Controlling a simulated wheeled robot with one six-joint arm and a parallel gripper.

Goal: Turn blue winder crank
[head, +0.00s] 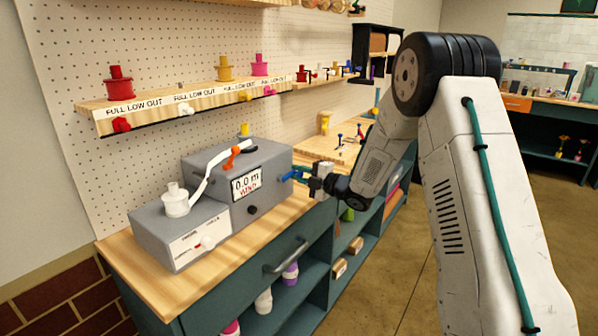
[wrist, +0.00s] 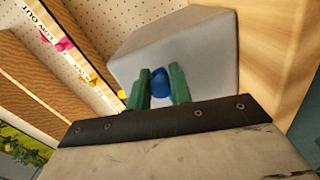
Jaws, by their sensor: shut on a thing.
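The winder is a grey box (head: 226,166) on the wooden counter, with a display reading 0.0 m. Its blue crank (head: 289,175) sticks out of the right side of the box. My gripper (head: 305,178) is at the crank, coming from the right. In the wrist view, my gripper's green fingers (wrist: 158,88) are shut on the blue crank knob (wrist: 160,86), with the grey box (wrist: 190,45) just beyond. A white ribbon (head: 207,176) runs from a white spool (head: 176,200) on the lower grey box up to an orange lever (head: 236,156). Much of the crank is hidden by the fingers.
A shelf (head: 180,98) with red, yellow and pink spools hangs on the pegboard (head: 150,50) behind. A yellow spool (head: 244,130) shows behind the winder. A drawer handle (head: 287,258) juts from the counter front. The floor (head: 390,275) at the right is clear.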

